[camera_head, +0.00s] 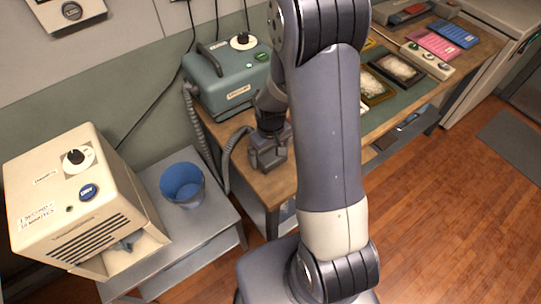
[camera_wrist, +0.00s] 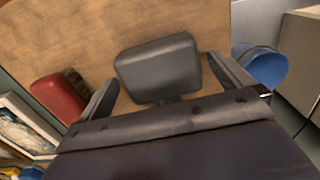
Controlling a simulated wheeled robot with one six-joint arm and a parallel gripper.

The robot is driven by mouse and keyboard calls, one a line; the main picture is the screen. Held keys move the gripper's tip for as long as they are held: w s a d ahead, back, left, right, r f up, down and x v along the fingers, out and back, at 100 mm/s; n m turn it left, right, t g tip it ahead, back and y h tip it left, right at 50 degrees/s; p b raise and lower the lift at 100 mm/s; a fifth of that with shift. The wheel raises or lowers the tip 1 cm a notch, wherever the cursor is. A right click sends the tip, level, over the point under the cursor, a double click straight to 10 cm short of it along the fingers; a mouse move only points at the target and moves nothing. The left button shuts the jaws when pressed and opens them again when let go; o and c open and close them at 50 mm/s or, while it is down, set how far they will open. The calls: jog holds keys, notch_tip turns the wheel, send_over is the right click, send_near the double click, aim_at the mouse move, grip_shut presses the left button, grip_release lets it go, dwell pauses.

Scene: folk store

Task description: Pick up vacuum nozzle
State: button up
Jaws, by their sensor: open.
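The vacuum nozzle appears to be the dark grey, rounded block (camera_wrist: 158,66) on the wooden tabletop in the wrist view. My gripper (camera_wrist: 163,72) is open, with one finger on each side of this block. A gap shows at the left finger; the right finger is very close to the block, and I cannot tell if it touches. In the head view my gripper (camera_head: 268,158) is low over the near left end of the wooden table, beside the grey hose (camera_head: 232,150) of the teal vacuum unit (camera_head: 228,80). My gripper and arm hide most of the nozzle there.
A red brush (camera_wrist: 58,98) lies close to my left finger in the wrist view. A blue bin (camera_head: 183,184) stands on a grey metal stand (camera_head: 220,215), beside a cream machine (camera_head: 75,195). Framed trays (camera_head: 398,68) lie farther along the table. Wooden floor is open at right.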

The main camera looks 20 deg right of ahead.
aim_at(271, 154)
jog(key=shift+f, duration=1.05)
jog(key=shift+c, duration=0.2)
jog(key=c, duration=1)
notch_tip(271, 154, up, 10)
jog(key=shift+r+b, duration=0.1)
jog(key=shift+b, duration=0.2)
